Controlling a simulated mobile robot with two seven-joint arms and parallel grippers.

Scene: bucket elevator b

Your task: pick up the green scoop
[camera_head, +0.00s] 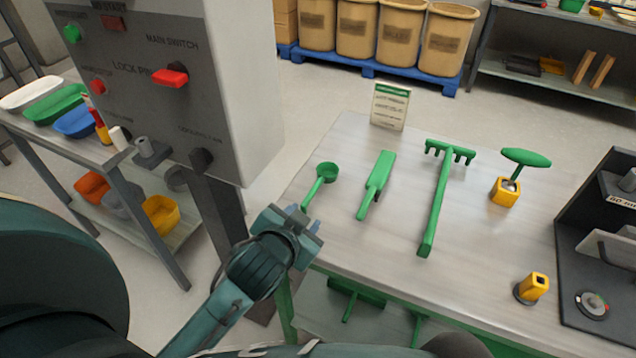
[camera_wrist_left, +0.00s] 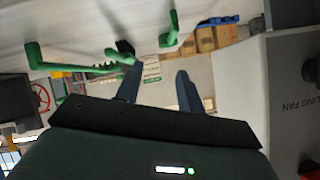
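The green scoop (camera_head: 327,172) lies on the table near its left edge in the head view, its round bowl away from me and its handle pointing toward my left gripper. My left gripper (camera_head: 298,217) is at the table's left edge, close to the handle end, which it partly covers. In the left wrist view its two fingers (camera_wrist_left: 158,88) stand apart with nothing between them. A green handled tool (camera_wrist_left: 170,28) shows above the fingers there; I cannot tell whether it is the scoop. My right gripper is not in view.
Right of the scoop lie a green scraper (camera_head: 376,183), a green rake (camera_head: 440,200) and a green T-handle tool (camera_head: 525,158) in a yellow socket. A small sign (camera_head: 390,107) stands at the back. A grey control cabinet (camera_head: 240,90) rises close on the left.

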